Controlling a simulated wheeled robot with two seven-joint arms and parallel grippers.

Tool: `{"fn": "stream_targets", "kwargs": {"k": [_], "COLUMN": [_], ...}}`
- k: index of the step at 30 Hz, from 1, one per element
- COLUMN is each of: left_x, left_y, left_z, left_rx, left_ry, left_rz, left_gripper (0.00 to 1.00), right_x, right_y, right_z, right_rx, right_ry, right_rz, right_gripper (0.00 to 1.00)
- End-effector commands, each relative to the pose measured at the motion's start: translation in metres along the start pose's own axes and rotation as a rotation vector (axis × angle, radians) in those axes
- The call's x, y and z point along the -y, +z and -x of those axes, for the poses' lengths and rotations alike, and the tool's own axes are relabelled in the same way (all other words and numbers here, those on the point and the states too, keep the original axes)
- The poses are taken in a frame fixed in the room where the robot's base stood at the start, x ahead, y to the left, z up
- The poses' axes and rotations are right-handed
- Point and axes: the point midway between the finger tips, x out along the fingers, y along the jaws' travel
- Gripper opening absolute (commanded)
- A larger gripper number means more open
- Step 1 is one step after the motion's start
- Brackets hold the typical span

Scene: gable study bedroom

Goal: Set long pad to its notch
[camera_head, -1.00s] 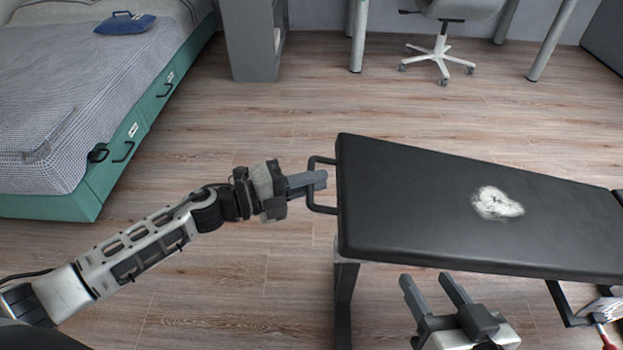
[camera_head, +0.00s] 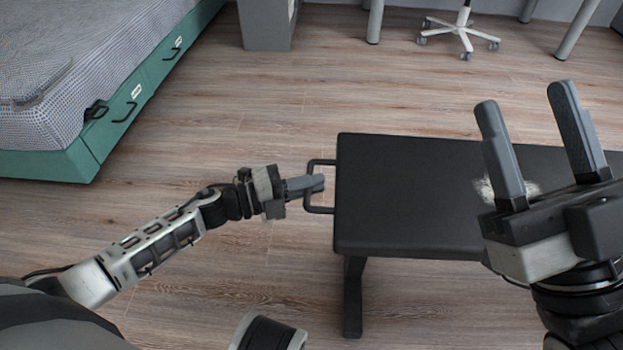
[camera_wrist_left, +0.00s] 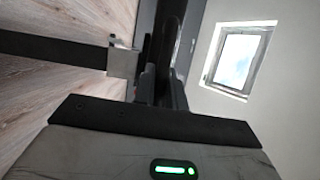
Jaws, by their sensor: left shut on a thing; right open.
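The long pad (camera_head: 400,200) is a black slab on a dark leg (camera_head: 352,300), in the middle and right of the head view. A dark loop handle (camera_head: 318,210) sticks out of its left end. My left gripper (camera_head: 318,184) is shut on this handle. In the left wrist view, my left gripper's dark fingers (camera_wrist_left: 160,80) are close together; what they hold is hard to make out. My right gripper (camera_head: 525,98) is open and empty, in front of the pad's right part, which it hides. I cannot make out a notch.
A bed with green drawers (camera_head: 150,85) stands at the upper left. A grey cabinet (camera_head: 266,25) and a white chair base (camera_head: 465,32) are at the back. The wooden floor (camera_head: 260,100) between the bed and the pad is clear.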

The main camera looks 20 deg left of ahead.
Motion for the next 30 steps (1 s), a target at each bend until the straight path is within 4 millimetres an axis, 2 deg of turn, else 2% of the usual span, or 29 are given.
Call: {"fn": "stream_targets", "kwargs": {"k": [1,10,11,12,13,26,30], "left_x": [-0.0132,-0.0172,-0.0176,-0.0179,-0.0179,-0.0148,-0.0140], "left_y": [0.0025,0.0000,-0.0003,-0.0008,-0.0008,0.0000,0.0001], "left_z": [0.0028,0.0038,0.0038,0.0039,0.0039,0.0038,0.0113], "left_rx": [0.014,0.011,0.011,0.010,0.009,0.008,0.010], "left_ry": [0.024,0.033,0.034,0.034,0.034,0.028,0.029], "left_rz": [-0.003,-0.002,-0.001,0.000,0.000,0.001,0.003], "left_gripper": [0.00,0.00,0.18,0.29,0.34,0.34,0.34], "right_x": [0.0011,0.0012,0.0012,0.0012,0.0012,0.0010,0.0002], "right_y": [-0.0014,-0.0030,-0.0029,-0.0029,-0.0027,-0.0032,-0.0041], "right_z": [0.0004,-0.0001,-0.0001,0.0000,0.0000,-0.0005,-0.0023], "right_rx": [-0.018,-0.025,-0.025,-0.024,-0.024,-0.024,-0.015], "right_ry": [-0.007,-0.009,-0.009,-0.008,-0.008,-0.008,-0.007], "right_rz": [0.017,0.023,0.023,0.022,0.022,0.021,0.011], "right_gripper": [0.50,0.50,0.50,0.50,0.50,0.50,0.50]}}
